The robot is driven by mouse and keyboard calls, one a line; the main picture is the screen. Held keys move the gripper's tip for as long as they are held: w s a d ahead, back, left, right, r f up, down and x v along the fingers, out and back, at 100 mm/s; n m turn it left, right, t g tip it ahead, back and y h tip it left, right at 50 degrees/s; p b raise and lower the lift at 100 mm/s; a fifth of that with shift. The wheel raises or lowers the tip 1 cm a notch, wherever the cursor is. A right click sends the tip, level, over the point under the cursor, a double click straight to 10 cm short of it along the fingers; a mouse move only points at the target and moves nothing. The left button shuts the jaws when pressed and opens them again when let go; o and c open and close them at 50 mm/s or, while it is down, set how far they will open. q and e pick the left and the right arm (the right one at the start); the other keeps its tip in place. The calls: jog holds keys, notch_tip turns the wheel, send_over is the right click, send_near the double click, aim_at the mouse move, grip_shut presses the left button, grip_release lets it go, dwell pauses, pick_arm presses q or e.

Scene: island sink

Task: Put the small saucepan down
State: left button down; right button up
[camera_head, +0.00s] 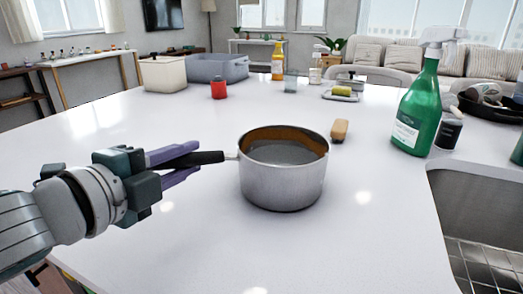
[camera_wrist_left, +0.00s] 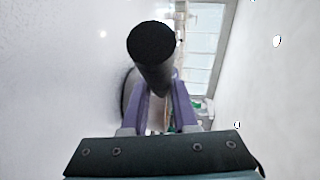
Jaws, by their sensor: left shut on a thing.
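The small saucepan (camera_head: 283,182) is grey metal with a brown stain inside its rim. It is upright at the middle of the white island top (camera_head: 190,240); I cannot tell whether its base touches the surface. Its black handle (camera_head: 208,157) points left, toward my left gripper (camera_head: 180,163). My left gripper's purple fingers are shut on the handle. In the left wrist view the handle's round black end (camera_wrist_left: 152,42) juts toward the camera between the fingers (camera_wrist_left: 160,108), and the pan body is mostly hidden. My right gripper is not in view.
A brown brush or block (camera_head: 340,130) lies just behind the pan to the right. A green spray bottle (camera_head: 416,108) stands farther right, near the sink (camera_head: 480,220). Bins (camera_head: 217,67), a red jar (camera_head: 218,88) and a sponge tray (camera_head: 342,93) stand at the back. The counter left and front is clear.

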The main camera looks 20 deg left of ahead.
pick_arm(q)
jog(key=shift+r, duration=0.1)
jog(key=c, duration=1.1)
grip_release()
jog(key=shift+f, duration=0.25)
jog(key=o, duration=0.4)
jog(key=shift+r, duration=0.1)
jog(key=shift+s+r, duration=0.1)
jog(key=shift+v, duration=5.9)
jog(key=shift+a, duration=0.15)
